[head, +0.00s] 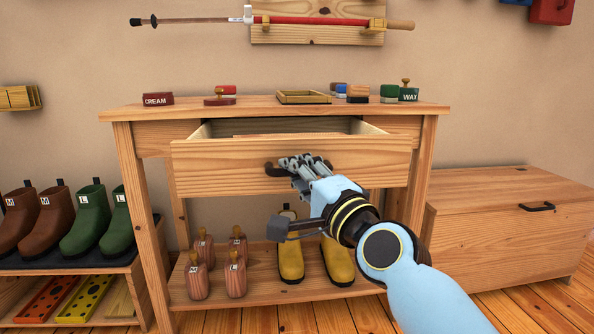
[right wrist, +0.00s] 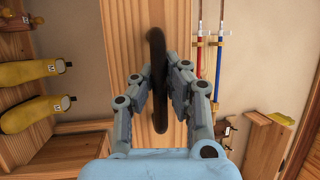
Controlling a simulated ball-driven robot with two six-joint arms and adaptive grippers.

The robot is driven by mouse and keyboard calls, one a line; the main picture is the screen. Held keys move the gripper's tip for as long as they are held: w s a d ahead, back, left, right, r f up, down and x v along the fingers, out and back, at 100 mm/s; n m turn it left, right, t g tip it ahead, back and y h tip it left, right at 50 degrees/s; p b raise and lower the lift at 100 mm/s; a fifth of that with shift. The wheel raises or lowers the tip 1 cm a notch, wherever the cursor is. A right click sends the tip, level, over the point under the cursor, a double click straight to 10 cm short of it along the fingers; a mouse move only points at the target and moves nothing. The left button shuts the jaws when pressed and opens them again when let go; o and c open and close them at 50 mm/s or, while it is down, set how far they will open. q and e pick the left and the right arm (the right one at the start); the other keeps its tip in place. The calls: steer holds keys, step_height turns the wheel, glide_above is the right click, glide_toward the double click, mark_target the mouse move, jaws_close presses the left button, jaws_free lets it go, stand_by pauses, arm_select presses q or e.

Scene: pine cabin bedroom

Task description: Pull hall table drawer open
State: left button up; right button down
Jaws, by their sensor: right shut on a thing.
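The hall table (head: 120,114) is pine and stands against the wall. Its drawer (head: 215,168) is pulled partly out, and the open top of its box shows behind the front panel. A dark bar handle (head: 274,170) sits on the middle of the drawer front. My right gripper (head: 300,168) is at the handle, shut on it. In the right wrist view the dark handle (right wrist: 157,60) runs between the two fingers of the gripper (right wrist: 162,82), with the drawer front (right wrist: 125,60) behind. Part of the handle is hidden by the fingers in the head view. My left gripper is not in view.
A cream tin (head: 158,99), brushes, a small wooden tray (head: 304,97) and a wax tin (head: 409,94) stand on the tabletop. Yellow boots (head: 291,262) and shoe trees (head: 197,279) sit on the lower shelf. A wooden chest (head: 500,220) stands to the right.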

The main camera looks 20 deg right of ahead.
steer(key=c, duration=1.3)
jaws_free()
steer(key=shift+f, duration=0.1)
steer(key=v, duration=0.7)
steer(key=shift+s+f, duration=0.1)
steer(key=shift+s, duration=0.15)
